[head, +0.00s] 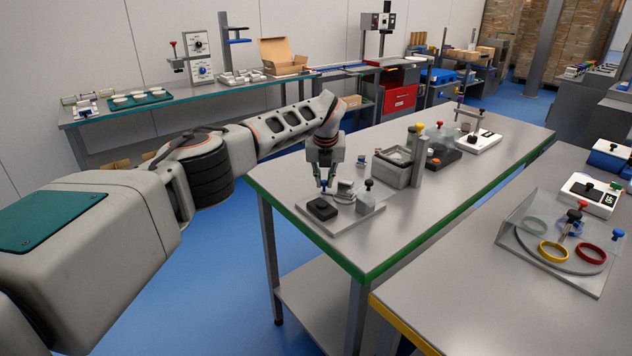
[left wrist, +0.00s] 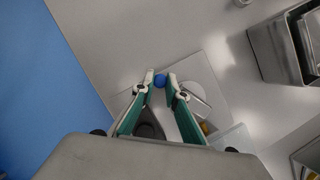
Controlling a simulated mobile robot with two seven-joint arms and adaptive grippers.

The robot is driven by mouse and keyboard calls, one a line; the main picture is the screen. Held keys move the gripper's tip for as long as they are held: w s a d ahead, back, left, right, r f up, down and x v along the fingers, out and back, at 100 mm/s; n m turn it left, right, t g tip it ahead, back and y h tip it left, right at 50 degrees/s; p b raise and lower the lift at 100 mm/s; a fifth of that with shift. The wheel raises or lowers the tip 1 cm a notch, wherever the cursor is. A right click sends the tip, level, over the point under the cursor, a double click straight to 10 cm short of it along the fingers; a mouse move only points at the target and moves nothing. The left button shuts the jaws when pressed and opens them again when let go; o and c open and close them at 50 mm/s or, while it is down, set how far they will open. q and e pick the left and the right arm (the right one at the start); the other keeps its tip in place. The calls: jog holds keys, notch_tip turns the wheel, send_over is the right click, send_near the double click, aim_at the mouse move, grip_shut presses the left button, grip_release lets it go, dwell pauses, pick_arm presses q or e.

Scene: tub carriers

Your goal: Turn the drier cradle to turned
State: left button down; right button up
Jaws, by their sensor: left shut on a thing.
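A pale base plate (head: 340,223) near the table's left corner carries a black block (head: 321,208), a round silver part (head: 345,190) and a grey block with a black knob (head: 366,201). I take this unit to be the drier cradle, though no label shows. My left gripper (head: 325,186) points down over the plate, behind the black block. In the left wrist view its fingertips (left wrist: 161,80) close on a small blue knob (left wrist: 160,80) at the plate's edge. The round part (left wrist: 197,75) lies just right of the fingers. The fingers partly hide the unit. My right gripper is not in view.
A grey open bin (head: 391,174) stands right of the unit and also shows in the left wrist view (left wrist: 278,53). The table's green front edge (head: 365,277) is close. Bare tabletop lies left of the plate.

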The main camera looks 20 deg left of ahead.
pick_arm(q)
jog(key=shift+s+d+n+y, duration=0.1)
jog(key=shift+s+n+y, duration=0.2)
jog(key=shift+s+n, duration=0.5)
jog(key=shift+s+d+n+g+y+b, duration=0.15)
jog(key=shift+s+n+g+y, duration=0.1)
jog(key=shift+n, duration=0.45)
jog(key=shift+s+n+g+y+b, duration=0.15)
jog(key=shift+n+g, duration=0.1)
jog(key=shift+n, duration=0.45)
jog(key=c, duration=2)
grip_release()
jog(key=shift+d+r, duration=0.1)
jog(key=v, duration=1.2)
